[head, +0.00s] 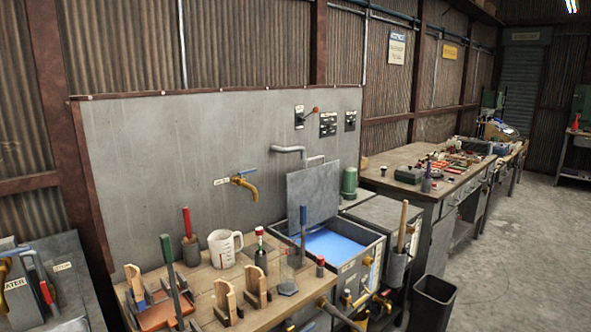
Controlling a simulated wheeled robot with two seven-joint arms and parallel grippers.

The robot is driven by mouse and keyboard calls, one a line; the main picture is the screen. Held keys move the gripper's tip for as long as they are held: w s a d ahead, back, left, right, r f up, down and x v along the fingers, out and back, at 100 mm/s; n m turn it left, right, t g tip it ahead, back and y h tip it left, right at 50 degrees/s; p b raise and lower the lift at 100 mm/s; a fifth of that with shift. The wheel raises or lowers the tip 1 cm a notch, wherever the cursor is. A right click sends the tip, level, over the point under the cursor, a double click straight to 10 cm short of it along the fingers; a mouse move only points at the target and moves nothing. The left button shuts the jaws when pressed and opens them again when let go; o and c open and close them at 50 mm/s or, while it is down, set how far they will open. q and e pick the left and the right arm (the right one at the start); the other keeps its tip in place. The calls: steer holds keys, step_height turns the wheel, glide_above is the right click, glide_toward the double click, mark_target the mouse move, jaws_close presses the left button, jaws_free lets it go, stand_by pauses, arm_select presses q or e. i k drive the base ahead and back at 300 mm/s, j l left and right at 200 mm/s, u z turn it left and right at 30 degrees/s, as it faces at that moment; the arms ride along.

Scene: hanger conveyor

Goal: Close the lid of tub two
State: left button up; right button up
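An open metal tub (362,254) stands at the right end of the wooden bench, with bright blue liquid (331,242) inside. A flat grey metal lid (312,194) stands raised at its back edge. A second grey tub or cabinet (388,213) with a flat, closed top adjoins it on the right. I cannot read the labels, so I cannot tell which is tub two. Neither of my grippers shows in the head view.
The bench (205,283) holds a white measuring jug (225,248), wooden blocks, bottles and upright-handled tools. A black bin (432,303) stands on the floor front right. A brass tap (243,187) juts from the grey back panel. Open floor (530,230) lies right.

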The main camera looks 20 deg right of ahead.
mark_target(316, 187)
steer(key=i+l+u, duration=0.1)
steer(key=l, duration=0.5)
steer(key=i+l+u, duration=0.1)
steer(key=l, duration=0.5)
steer(key=i+l+u, duration=0.1)
steer(key=l, duration=0.5)
steer(key=i+l+u, duration=0.1)
steer(key=l, duration=0.55)
steer(key=i+l+u, duration=0.1)
steer(key=l, duration=0.5)
steer(key=i, duration=0.1)
